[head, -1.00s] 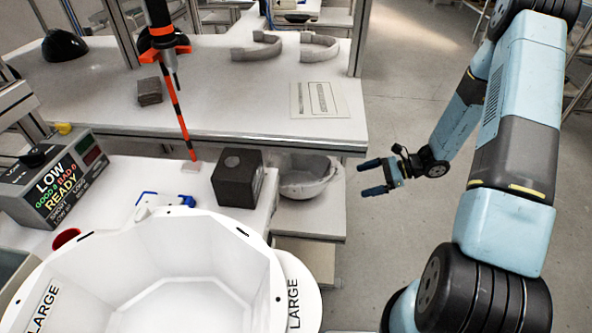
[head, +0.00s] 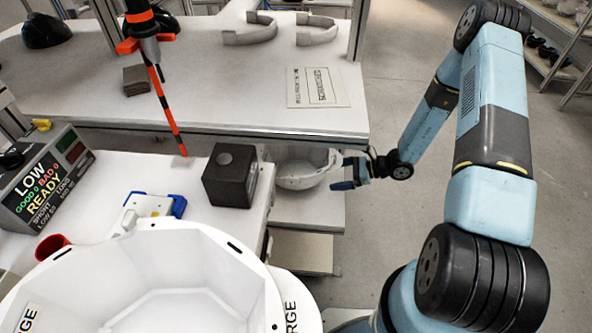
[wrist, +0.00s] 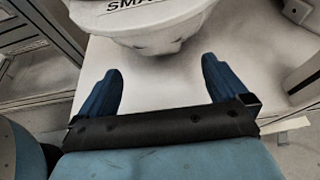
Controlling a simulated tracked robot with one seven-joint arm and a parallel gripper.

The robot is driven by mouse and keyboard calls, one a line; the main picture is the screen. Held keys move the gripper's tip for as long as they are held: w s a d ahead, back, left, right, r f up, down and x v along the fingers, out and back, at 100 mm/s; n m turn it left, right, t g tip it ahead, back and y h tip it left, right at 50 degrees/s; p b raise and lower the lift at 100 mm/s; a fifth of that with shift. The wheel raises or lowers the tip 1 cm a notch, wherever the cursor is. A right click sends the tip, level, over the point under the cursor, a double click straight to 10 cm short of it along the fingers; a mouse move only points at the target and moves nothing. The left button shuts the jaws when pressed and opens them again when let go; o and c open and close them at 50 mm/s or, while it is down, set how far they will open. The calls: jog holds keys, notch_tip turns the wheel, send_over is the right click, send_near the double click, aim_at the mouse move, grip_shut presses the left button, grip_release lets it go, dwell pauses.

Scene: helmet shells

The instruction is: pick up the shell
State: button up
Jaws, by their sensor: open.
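A white helmet shell (head: 303,168) sits on a low shelf under the far bench, right of the dark block. It also shows in the wrist view (wrist: 150,28), with lettering starting "SMA" on its rim. My gripper (head: 343,172) is at the shell's right side in the head view. In the wrist view my gripper (wrist: 160,85) has its two blue fingers wide apart, with nothing between them, just short of the shell. A large white shell (head: 160,275) marked "LARGE" is in the near foreground.
A dark block (head: 230,176) stands on the near bench, left of the low shelf. A display box (head: 45,180) reads "LOW" and "READY". A sign plate (head: 318,87) lies on the far bench (head: 200,105). Open floor (head: 400,230) is to the right.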

jog(key=shift+x, duration=2.7)
jog(key=shift+w+f, duration=0.1)
jog(key=shift+w, duration=0.05)
jog(key=shift+c, duration=0.3)
jog(key=c, duration=1.6)
jog(key=shift+c, duration=0.2)
